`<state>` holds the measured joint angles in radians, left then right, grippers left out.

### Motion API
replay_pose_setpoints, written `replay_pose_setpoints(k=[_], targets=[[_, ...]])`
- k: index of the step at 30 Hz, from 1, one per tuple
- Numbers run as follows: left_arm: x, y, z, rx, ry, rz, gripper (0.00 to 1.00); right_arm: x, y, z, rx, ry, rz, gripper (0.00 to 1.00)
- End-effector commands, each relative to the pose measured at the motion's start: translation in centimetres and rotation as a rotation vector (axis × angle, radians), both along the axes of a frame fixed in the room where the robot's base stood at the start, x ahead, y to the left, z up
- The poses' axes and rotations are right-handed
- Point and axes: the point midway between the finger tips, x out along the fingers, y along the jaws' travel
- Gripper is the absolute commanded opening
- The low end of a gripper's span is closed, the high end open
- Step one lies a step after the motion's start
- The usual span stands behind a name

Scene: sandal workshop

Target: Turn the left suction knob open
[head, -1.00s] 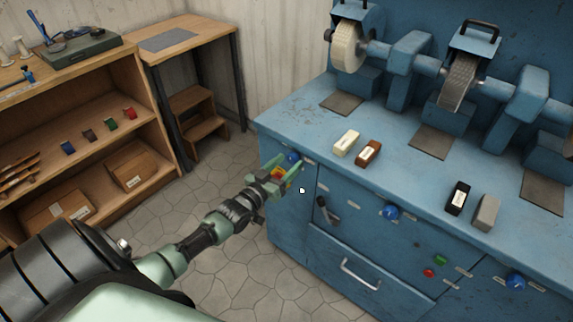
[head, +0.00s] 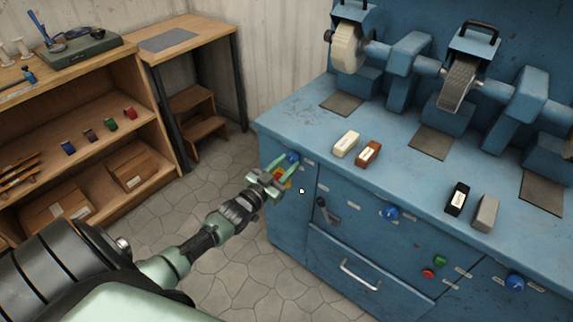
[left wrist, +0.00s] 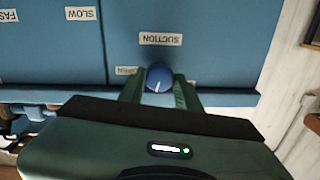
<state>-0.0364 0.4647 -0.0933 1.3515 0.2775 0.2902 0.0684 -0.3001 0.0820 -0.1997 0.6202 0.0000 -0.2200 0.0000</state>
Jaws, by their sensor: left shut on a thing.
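The left suction knob (left wrist: 158,78) is a round blue knob with a white pointer line, on the blue cabinet front below the worktop edge. In the left wrist view it sits between my left gripper's two green fingers (left wrist: 159,92), which are shut on its sides. A SUCTION label (left wrist: 160,39) appears upside down beside it, and a second label (left wrist: 126,71) is partly hidden by a finger. In the head view the knob (head: 293,157) shows past the fingertips of my left gripper (head: 285,165). My right gripper is not in view.
More blue knobs (head: 390,213), a black lever (head: 326,212) and a drawer handle (head: 360,274) line the front. Several blocks lie on the blue worktop (head: 400,170). A wooden shelf (head: 150,115) stands left; the floor between is clear.

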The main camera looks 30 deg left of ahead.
Motion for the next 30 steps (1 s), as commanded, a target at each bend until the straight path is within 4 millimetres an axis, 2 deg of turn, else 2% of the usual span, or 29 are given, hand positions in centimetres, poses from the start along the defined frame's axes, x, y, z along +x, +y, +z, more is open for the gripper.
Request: replay_pose_setpoints(k=[14, 30], targets=[[0.0, 0.1, -0.1, 0.453, -0.035, 0.002, 0.00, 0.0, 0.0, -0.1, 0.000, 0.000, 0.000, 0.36], [0.0, 0.1, -0.2, 0.958, -0.076, 0.001, 0.00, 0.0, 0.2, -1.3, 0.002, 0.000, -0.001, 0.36]])
